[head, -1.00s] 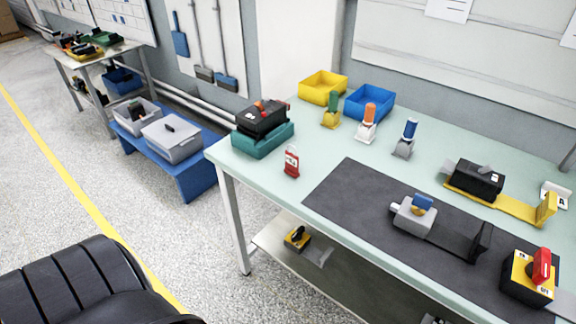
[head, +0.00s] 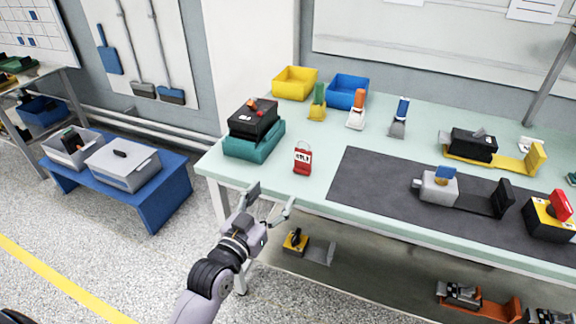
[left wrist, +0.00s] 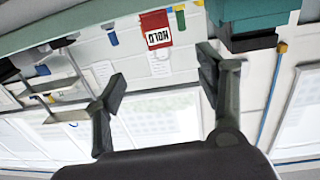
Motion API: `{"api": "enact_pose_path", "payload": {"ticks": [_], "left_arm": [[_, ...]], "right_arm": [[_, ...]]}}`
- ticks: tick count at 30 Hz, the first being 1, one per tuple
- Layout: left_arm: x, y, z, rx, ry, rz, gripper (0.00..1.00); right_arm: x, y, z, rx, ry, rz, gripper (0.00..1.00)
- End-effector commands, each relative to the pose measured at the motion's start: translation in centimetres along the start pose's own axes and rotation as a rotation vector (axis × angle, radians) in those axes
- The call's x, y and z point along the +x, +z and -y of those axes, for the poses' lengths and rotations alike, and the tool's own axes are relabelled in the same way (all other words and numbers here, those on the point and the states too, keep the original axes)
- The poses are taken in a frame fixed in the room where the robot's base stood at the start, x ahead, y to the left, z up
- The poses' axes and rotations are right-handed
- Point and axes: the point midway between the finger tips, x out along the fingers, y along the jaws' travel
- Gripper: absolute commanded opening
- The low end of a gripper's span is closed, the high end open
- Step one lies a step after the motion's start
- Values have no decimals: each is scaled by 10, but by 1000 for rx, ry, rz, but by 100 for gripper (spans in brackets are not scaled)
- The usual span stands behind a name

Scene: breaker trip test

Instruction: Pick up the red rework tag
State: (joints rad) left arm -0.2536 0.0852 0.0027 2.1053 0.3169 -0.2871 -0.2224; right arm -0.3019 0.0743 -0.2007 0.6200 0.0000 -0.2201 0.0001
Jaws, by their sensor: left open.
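The red rework tag (head: 302,160) stands near the front left of the pale green bench top in the head view. It has a white label and a loop at its top. It also shows in the left wrist view (left wrist: 156,29), upside down, with its white label facing the camera. My left gripper (head: 268,203) is open and empty in front of the bench's front edge, below and left of the tag. In the left wrist view the open fingers (left wrist: 160,88) are apart, with the tag beyond and between them. My right gripper is not in view.
A teal box with a black case (head: 255,140) stands left of the tag. A dark mat (head: 370,190) lies to its right. Yellow (head: 295,84) and blue (head: 347,92) bins stand behind. A lower shelf (head: 350,262) is under the bench. A blue platform (head: 165,190) stands left.

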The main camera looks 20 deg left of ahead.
Motion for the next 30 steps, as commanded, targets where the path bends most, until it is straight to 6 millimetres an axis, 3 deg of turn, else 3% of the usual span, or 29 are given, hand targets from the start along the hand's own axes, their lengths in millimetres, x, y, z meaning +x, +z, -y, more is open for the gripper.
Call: {"api": "enact_pose_path", "payload": {"ticks": [15,25,30], "left_arm": [[101,-2,0,-1,1,-2,65],[127,2,-1,-2,1,0,65],[150,8,-1,-2,1,0,65]], "right_arm": [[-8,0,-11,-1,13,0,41],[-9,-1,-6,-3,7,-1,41],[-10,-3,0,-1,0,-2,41]]}}
